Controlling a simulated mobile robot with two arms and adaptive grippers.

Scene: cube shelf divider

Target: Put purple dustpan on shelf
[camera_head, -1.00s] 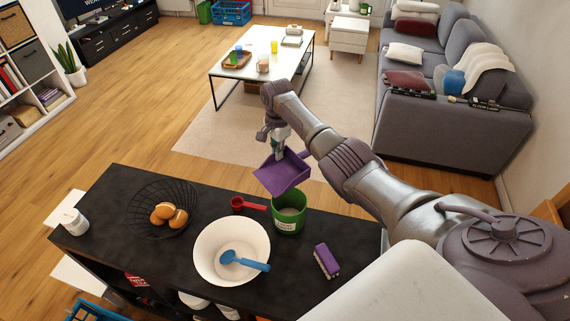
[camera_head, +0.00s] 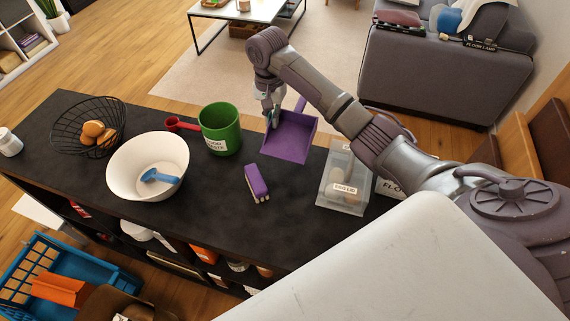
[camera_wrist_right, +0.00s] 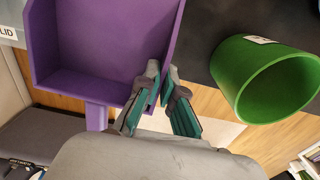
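The purple dustpan (camera_head: 289,137) is held by my right gripper (camera_head: 272,122) at the back edge of the black shelf top (camera_head: 215,185). In the right wrist view, the fingers (camera_wrist_right: 164,88) are closed on the side wall of the dustpan (camera_wrist_right: 100,45). The dustpan's handle points down in that view. Whether the dustpan touches the shelf top cannot be told. The shelf's open compartments (camera_head: 180,265) show at the front, with several items inside. My left gripper is not in view.
A green bin (camera_head: 220,128) stands left of the dustpan, with a red scoop (camera_head: 180,124) beside it. A purple brush (camera_head: 257,183), white bowl (camera_head: 148,165), wire basket (camera_head: 88,125) and clear lidded box (camera_head: 342,180) share the top. A blue crate (camera_head: 70,285) is below left.

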